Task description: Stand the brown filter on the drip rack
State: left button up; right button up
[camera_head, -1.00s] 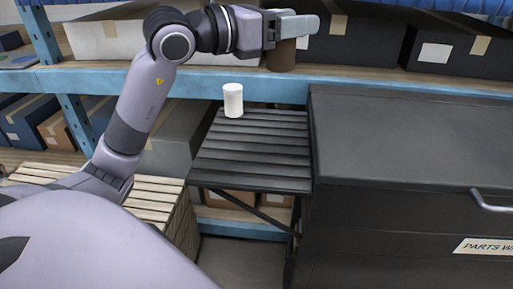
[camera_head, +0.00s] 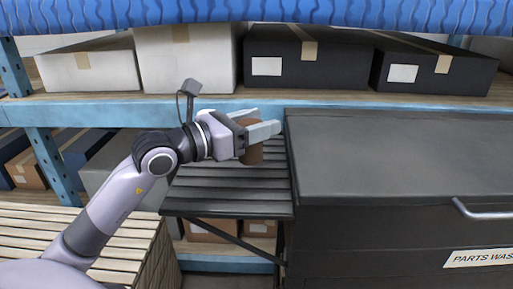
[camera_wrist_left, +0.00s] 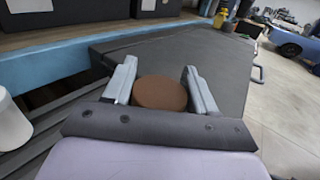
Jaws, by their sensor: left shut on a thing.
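The brown filter (camera_head: 253,156) is a short upright cylinder. My left gripper (camera_head: 262,122) is shut on it, with one finger on each side. The left wrist view shows the filter's round brown top (camera_wrist_left: 160,92) between the fingers. The drip rack (camera_head: 225,202) is a dark slatted shelf beside the black cabinet. The filter is over the rack's back right part, near the cabinet. I cannot tell whether its base touches the slats. My right gripper is in neither view.
A white cylinder (camera_wrist_left: 12,125) stands on the rack, left of the gripper in the wrist view; the head view hides it. The black parts washer cabinet (camera_head: 390,165) borders the rack on the right. A blue shelf beam (camera_head: 100,112) runs behind. The rack's front slats are clear.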

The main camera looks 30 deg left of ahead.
aim_at(257, 145)
pick_arm(q)
jog(key=shift+f+b, duration=0.3)
jog(key=shift+f, duration=2)
jog(key=shift+f, duration=0.15)
jog(key=o, duration=1.1)
jog(key=shift+c, duration=0.2)
